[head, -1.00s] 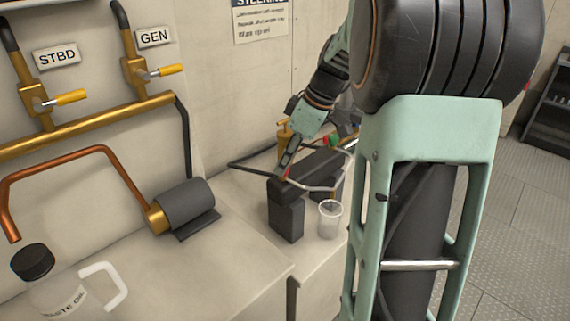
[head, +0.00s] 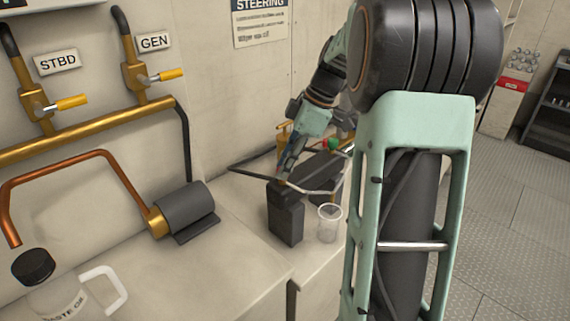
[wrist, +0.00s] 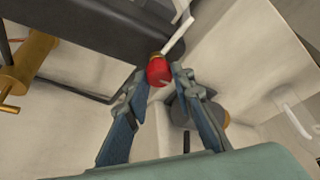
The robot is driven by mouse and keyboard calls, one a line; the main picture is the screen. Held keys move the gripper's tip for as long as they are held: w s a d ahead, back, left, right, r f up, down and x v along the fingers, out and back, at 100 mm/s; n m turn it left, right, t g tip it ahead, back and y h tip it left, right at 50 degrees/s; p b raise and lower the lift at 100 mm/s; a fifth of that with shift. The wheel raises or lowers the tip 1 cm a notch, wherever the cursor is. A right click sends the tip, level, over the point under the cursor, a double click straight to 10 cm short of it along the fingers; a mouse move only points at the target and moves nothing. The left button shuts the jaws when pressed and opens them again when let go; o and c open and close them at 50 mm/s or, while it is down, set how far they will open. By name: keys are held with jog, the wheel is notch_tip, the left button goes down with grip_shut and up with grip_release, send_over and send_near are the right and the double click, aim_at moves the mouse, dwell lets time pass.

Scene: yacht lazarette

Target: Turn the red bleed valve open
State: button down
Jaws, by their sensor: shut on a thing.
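The red bleed valve (wrist: 158,71) is a small red knob with a brass collar, beside a dark cylinder body (wrist: 95,25) in the wrist view. My gripper (wrist: 160,76) has one finger on each side of the knob and is shut on it. In the head view my gripper (head: 287,170) reaches down at the left end of the dark cylinder assembly (head: 318,170). The red knob is mostly hidden by the fingers there, and how far it is turned cannot be told.
A clear cup (head: 329,222) stands beside the dark mounting block (head: 286,218). A waste oil jug (head: 68,295) and a dark grey cylinder (head: 187,206) are at left. Valves with yellow handles (head: 72,102) are on the wall. Free bench lies in front.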

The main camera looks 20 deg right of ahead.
jog(key=c, duration=1.7)
grip_release()
jog(key=shift+o, duration=0.2)
jog(key=v, duration=1.2)
jog(key=shift+f, duration=0.1)
